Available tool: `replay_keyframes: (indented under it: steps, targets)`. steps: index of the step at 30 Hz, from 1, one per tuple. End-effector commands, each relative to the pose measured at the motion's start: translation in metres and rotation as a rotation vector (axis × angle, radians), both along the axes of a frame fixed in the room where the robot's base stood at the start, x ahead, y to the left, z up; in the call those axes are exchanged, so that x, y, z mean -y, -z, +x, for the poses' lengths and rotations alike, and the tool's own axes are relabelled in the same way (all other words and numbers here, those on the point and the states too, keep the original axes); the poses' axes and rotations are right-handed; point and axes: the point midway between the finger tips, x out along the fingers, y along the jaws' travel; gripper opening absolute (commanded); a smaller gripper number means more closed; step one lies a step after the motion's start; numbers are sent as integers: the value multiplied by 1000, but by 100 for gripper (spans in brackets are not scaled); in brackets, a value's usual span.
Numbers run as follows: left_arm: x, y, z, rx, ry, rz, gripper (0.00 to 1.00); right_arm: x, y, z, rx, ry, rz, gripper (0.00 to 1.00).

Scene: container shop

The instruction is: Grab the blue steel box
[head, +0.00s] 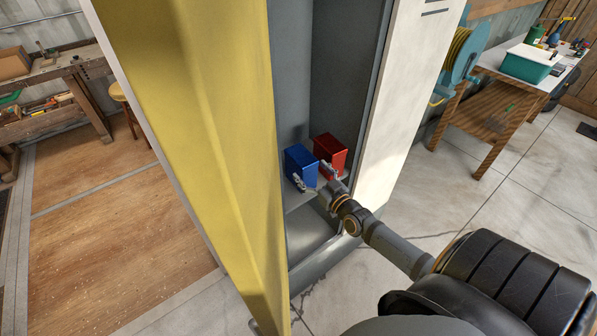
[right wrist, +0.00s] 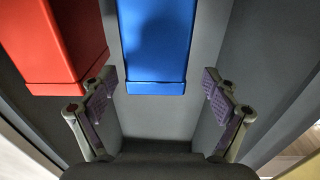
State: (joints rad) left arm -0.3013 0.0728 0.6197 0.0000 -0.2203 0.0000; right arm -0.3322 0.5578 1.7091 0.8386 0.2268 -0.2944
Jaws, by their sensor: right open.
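The blue steel box (head: 299,164) stands upright on a shelf inside a tall grey locker, to the left of a red box (head: 330,149). My right gripper (head: 315,178) reaches into the locker in front of the boxes. It is open and empty. In the right wrist view the blue box (right wrist: 157,45) lies ahead, between the lines of the two fingers (right wrist: 163,97), with a gap on each side. The red box (right wrist: 55,45) is ahead of the left finger, close to it. My left gripper is not in view.
The locker's yellow door (head: 195,130) stands open on the left, close to my view. The locker's white side panel (head: 385,115) bounds the right. A table (head: 490,66) with a teal bin (head: 528,65) stands at the back right. A wooden workbench (head: 65,75) is far left.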

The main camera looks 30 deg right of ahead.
Motion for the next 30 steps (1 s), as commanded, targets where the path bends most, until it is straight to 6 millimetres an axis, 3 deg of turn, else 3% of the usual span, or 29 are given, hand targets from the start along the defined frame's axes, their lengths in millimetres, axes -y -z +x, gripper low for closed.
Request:
replay_keyframes:
  steps: [8,12,16,24,30]
  targets:
    - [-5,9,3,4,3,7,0,1,3,16,-1,0,1,88]
    - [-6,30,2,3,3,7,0,5,10,41,3,1,1,88]
    - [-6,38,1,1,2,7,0,5,8,58,0,1,1,88]
    - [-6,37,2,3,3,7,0,4,5,63,-3,0,1,88]
    - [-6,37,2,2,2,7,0,4,5,63,-3,0,0,62]
